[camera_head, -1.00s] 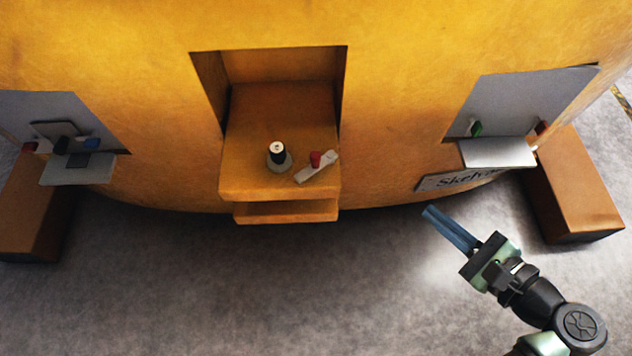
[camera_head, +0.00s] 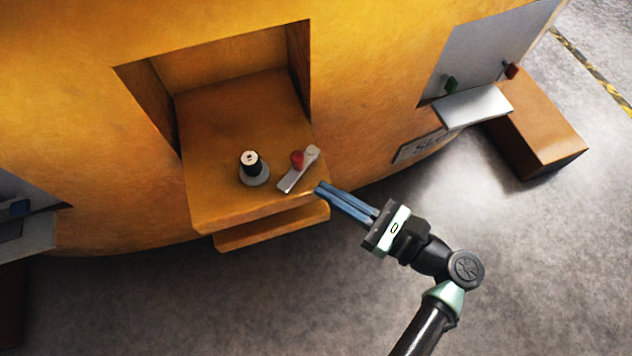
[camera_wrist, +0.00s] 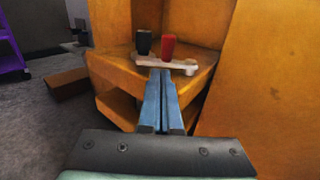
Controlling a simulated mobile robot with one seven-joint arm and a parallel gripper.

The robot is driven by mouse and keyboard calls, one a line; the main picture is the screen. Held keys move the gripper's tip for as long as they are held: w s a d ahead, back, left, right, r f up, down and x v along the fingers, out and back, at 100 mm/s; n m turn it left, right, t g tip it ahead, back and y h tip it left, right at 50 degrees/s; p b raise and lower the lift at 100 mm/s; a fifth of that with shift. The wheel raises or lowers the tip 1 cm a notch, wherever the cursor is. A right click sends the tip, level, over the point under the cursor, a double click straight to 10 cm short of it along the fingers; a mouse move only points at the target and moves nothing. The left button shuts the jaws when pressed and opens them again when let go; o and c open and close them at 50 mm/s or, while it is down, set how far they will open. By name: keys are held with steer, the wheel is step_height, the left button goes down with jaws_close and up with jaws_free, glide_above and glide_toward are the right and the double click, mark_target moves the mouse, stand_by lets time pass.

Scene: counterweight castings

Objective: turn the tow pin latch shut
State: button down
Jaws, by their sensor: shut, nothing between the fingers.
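The tow pin (camera_head: 251,163) is black with a pale top and stands upright on a grey round base on the orange ledge (camera_head: 225,125) of the recess. The latch (camera_head: 291,178) is a light grey flat bar with a red knob (camera_head: 297,159), lying to the right of the pin and angled across the ledge. My gripper (camera_head: 320,190) has blue fingers that are shut and empty; their tips are at the ledge's right front corner, close to the latch's near end. In the wrist view the fingers (camera_wrist: 163,75) point at the latch bar (camera_wrist: 165,64), with the red knob and black pin behind. Contact cannot be told.
A grey panel with a green knob (camera_head: 451,84) and a red knob (camera_head: 511,71) is at right, above a metal shelf (camera_head: 470,106). A brown block (camera_head: 535,135) stands on the floor there. A lower orange step (camera_head: 270,228) juts under the ledge. The floor in front is clear.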

mark_target(294, 183)
steer(key=shift+x, duration=1.6)
steer(key=shift+a+r+m+t+h+p, duration=0.1)
steer(key=shift+a+m+t+h+p, duration=0.2)
steer(key=shift+m+t+h+p, duration=0.45)
steer(key=m+t+p, duration=0.1)
steer(key=p, duration=0.2)
steer(key=shift+a+r+h, duration=0.15)
steer(key=shift+a+h, duration=0.2)
steer(key=shift+a+m+t+h+p, duration=0.45)
steer(key=shift+m+t+h+p, duration=0.2)
steer(key=shift+t+h+p, duration=0.3)
steer(key=shift+w+a+m+h+p, duration=0.2)
steer(key=shift+a+m+h+p, duration=0.25)
steer(key=shift+h+p, duration=0.1)
steer(key=shift+w+a+f, duration=0.25)
steer(key=shift+a, duration=0.2)
steer(key=shift+a+p, duration=0.2)
steer(key=shift+p, duration=0.1)
